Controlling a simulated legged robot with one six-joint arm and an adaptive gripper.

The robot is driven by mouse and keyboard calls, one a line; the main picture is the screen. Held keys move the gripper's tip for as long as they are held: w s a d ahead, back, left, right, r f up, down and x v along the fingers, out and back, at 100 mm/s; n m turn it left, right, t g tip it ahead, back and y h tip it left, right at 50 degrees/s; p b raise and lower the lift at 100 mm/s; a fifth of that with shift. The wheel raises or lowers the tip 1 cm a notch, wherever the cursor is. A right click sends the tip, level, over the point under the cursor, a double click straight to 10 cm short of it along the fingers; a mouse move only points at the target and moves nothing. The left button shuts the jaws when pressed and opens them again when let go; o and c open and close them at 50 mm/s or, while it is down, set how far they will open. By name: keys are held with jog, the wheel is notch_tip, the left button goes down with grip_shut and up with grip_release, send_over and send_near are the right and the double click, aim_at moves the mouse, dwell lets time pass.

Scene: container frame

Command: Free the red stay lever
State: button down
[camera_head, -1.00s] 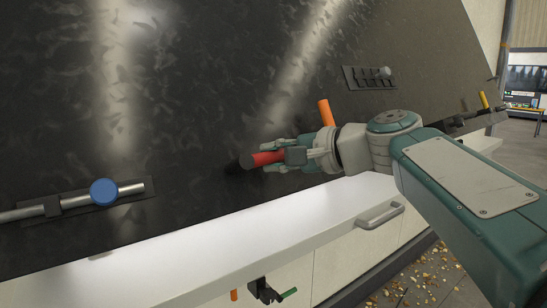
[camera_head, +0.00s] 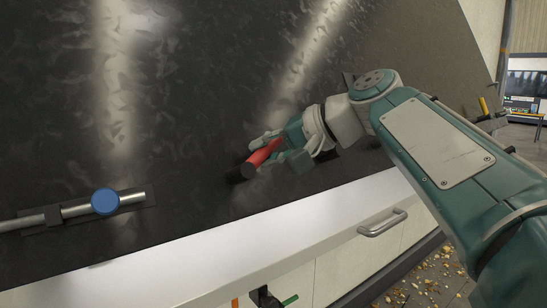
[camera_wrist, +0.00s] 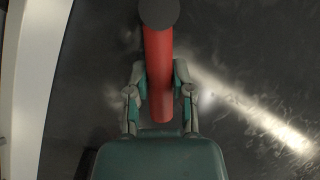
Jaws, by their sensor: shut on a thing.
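The red stay lever (camera_head: 264,153) is a red bar with a dark round end, set in front of the dark panel (camera_head: 190,110). In the head view it slants up and to the right from that dark end. My gripper (camera_head: 275,147) is shut on the red bar, with a finger on each side. In the wrist view the red lever (camera_wrist: 158,75) runs upright between the two fingers of my gripper (camera_wrist: 160,90), and its dark cap (camera_wrist: 159,12) is at the top edge. The gripper hides part of the lever's far end.
A metal rod with a blue knob (camera_head: 105,201) is on the panel at left. A white ledge (camera_head: 230,238) with a grey handle (camera_head: 382,222) runs below. A black clamp with a green lever (camera_head: 290,300) sits on the ledge's front. Yellowish scraps (camera_head: 425,285) lie on the floor.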

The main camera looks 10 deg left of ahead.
jog(key=n, duration=0.1)
jog(key=a+n+h, duration=0.1)
jog(key=shift+s+r+n+g, duration=0.3)
jog(key=shift+r+n, duration=0.1)
jog(key=n, duration=0.1)
jog(key=a+n+h, duration=0.1)
jog(key=n, duration=0.1)
jog(key=shift+s+a+r, duration=0.15)
jog(key=shift+s+r, duration=0.2)
jog(key=shift+r, duration=0.05)
jog(key=shift+s+a+r+n+h, duration=0.1)
jog(key=shift+s+a+n+h, duration=0.1)
jog(key=shift+n+h, duration=0.25)
jog(key=shift+s+a+r+n+h, duration=0.1)
jog(key=shift+s+a+n+h, duration=0.1)
jog(key=shift+n+h, duration=0.25)
jog(key=shift+s+a+n+t+h, duration=0.2)
jog(key=shift+n+t+h, duration=0.05)
jog(key=shift+n, duration=0.4)
jog(key=shift+s+a+n+t+h, duration=0.2)
jog(key=shift+n+t+h, duration=0.05)
jog(key=shift+n, duration=0.4)
jog(key=shift+f, duration=0.1)
jog(key=shift+c, duration=2.4)
grip_release()
jog(key=shift+a, duration=0.1)
